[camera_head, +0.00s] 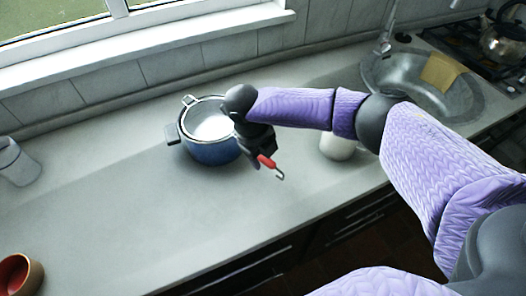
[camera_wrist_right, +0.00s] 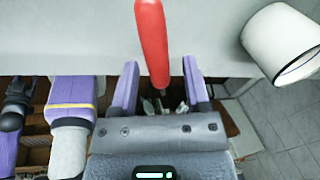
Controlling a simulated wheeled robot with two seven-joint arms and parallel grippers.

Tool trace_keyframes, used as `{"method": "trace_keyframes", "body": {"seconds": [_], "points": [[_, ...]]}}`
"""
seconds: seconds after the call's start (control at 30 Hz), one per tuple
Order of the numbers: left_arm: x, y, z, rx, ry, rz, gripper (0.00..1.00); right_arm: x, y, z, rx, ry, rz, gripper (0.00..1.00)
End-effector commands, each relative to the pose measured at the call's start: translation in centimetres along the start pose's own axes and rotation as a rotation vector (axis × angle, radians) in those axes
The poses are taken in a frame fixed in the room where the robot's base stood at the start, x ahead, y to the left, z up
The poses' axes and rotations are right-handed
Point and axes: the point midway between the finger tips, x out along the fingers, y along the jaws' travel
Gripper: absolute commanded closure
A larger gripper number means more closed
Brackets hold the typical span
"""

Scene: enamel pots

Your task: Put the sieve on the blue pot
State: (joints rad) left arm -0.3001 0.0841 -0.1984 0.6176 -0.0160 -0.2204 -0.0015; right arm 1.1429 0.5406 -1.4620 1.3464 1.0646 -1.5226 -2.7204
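The blue pot (camera_head: 208,153) stands on the counter left of my right arm in the head view, a dark side handle at its left. The sieve (camera_head: 189,100) lies over the pot's mouth, its pale bowl inside the opening and a wire loop at the far rim. I cannot tell whether its rim is fully seated. Its red handle (camera_head: 266,161) points to the lower right; it also shows in the right wrist view (camera_wrist_right: 153,40). My right gripper (camera_head: 260,150) is around the handle, fingers apart, with a gap showing beside it. My left gripper is not in view.
A white mug (camera_head: 337,148) stands right of the pot, under my arm; it also shows in the wrist view (camera_wrist_right: 282,42). A glass (camera_head: 18,163) and an orange-brown bowl (camera_head: 18,276) are at the left. A sink (camera_head: 420,85) is at the right.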

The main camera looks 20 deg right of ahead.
Motion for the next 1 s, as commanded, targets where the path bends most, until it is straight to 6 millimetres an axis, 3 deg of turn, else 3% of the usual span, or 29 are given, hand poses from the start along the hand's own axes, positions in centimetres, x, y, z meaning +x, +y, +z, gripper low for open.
{"method": "trace_keyframes", "body": {"seconds": [0.27, 0.37, 0.7, 0.83, 1.0], "points": [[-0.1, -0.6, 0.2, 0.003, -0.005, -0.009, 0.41, -0.2, -0.1, 0.0, 0.0, -0.001, 0.0, 0.39], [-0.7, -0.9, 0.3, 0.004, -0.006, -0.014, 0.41, -1.9, -0.2, 0.0, -0.001, -0.003, 0.0, 0.39], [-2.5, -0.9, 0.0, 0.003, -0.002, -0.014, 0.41, -11.1, -0.2, 0.0, 0.0, -0.004, 0.0, 0.39], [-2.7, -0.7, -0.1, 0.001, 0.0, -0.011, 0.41, -12.6, -0.2, 0.0, 0.0, -0.002, 0.0, 0.39], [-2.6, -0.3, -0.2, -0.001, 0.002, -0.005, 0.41, -12.9, -0.2, -0.1, 0.001, 0.0, 0.001, 0.39]]}}
